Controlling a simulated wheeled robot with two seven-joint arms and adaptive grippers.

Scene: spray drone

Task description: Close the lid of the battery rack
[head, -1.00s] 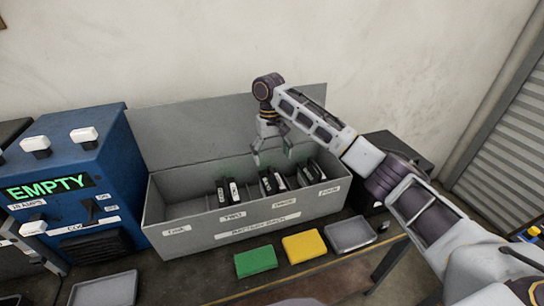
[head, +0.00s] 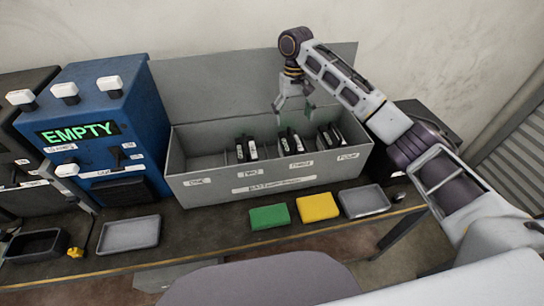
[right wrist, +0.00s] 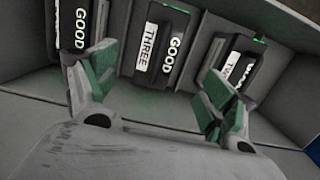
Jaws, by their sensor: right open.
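The grey battery rack (head: 215,178) stands on the bench against the wall. Its lid (head: 215,88) is up, leaning back behind the box. Several dark batteries (head: 283,146) stand in its compartments; the leftmost compartment looks empty. My right gripper (head: 294,107) is open and empty above the back of the rack, in front of the raised lid. In the right wrist view its green-padded fingers (right wrist: 155,95) are spread, with batteries marked GOOD (right wrist: 163,50) beyond them. My left gripper is not in view.
A blue charger (head: 90,130) reading EMPTY stands left of the rack. Green (head: 269,216) and yellow (head: 317,207) pads and a grey tray (head: 363,200) lie in front. Another tray (head: 129,234) lies left. A dark box (head: 425,120) stands right, behind my right arm.

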